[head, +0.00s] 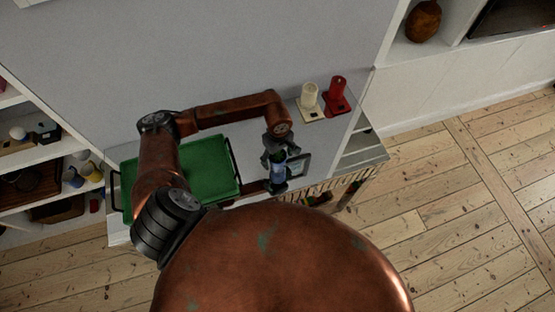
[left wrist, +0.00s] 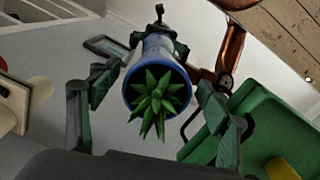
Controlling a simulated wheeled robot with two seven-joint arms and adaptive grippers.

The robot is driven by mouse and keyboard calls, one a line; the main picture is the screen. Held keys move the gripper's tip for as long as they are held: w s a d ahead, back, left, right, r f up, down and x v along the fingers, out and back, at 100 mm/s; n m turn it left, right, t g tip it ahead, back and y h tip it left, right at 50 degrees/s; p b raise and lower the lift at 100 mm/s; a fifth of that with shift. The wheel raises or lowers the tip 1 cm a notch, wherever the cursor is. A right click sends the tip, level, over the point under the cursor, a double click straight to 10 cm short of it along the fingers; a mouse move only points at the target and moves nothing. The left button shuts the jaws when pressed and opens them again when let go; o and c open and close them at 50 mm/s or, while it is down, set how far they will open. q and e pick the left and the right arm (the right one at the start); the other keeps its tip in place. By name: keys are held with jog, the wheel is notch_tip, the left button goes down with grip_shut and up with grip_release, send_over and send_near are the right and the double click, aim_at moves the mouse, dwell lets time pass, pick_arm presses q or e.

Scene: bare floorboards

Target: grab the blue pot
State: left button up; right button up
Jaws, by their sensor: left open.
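The blue pot (left wrist: 154,55) holds a spiky green plant (left wrist: 157,100) and stands between the fingers of my left gripper in the left wrist view. In the head view the pot (head: 278,172) is small and partly covered by that gripper (head: 277,158), at the front of the grey table top. My left gripper (left wrist: 157,48) is open, with one finger on each side of the pot. I cannot tell whether either finger touches it.
A green tray (head: 215,160) lies left of the pot, partly behind my left arm. A small dark-framed object (head: 299,165) stands close beside the pot. A cream item (head: 309,97) and a red item (head: 337,92) stand at the back right. Shelves (head: 40,150) are at left.

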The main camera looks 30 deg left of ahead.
pick_arm(q)
notch_tip(320, 180, down, 5)
jog(key=shift+w+a+p, duration=0.1)
jog(key=shift+w+p, duration=0.05)
jog(key=shift+p, duration=0.3)
jog(key=shift+c, duration=0.3)
jog(key=shift+r, duration=0.1)
jog(key=c, duration=1.7)
